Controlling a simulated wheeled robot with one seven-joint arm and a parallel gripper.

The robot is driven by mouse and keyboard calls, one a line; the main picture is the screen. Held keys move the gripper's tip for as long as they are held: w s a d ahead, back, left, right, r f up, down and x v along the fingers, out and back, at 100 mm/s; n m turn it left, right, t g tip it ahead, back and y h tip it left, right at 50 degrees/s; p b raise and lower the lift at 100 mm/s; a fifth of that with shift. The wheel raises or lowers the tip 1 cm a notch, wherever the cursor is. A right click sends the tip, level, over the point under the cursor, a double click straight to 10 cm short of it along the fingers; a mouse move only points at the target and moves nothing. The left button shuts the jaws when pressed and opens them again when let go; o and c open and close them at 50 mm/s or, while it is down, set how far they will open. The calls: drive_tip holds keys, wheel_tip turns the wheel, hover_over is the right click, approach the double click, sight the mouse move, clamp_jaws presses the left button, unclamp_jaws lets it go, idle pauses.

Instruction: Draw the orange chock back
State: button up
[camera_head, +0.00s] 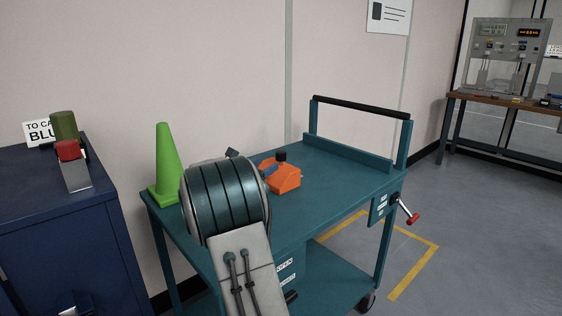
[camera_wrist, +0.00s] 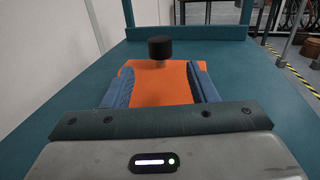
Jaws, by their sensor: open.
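The orange chock (camera_head: 283,175) stands on the teal cart top (camera_head: 330,168). It has a sloped orange body and a dark knob on top. In the wrist view the orange chock (camera_wrist: 158,84) lies between the two blue finger pads of my gripper (camera_wrist: 162,82), with its black knob standing up beyond them. The pads are spread, one along each side of the chock; I cannot tell whether they touch it. In the head view my arm hides most of my gripper and the near part of the cart top.
A green cone (camera_head: 165,165) stands at the cart's left end, close to my arm. The cart has a raised handle (camera_head: 360,106) at the far end and a red-tipped crank (camera_head: 411,217) at its right side. A blue cabinet (camera_head: 60,200) stands to the left. The cart top beyond the chock is clear.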

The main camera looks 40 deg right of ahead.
sight(278, 158)
drive_tip(key=b+x, duration=0.1)
drive_tip(key=x, duration=0.8)
drive_tip(key=shift+w+d, duration=0.1)
drive_tip(key=shift+d, duration=0.1)
clamp_jaws()
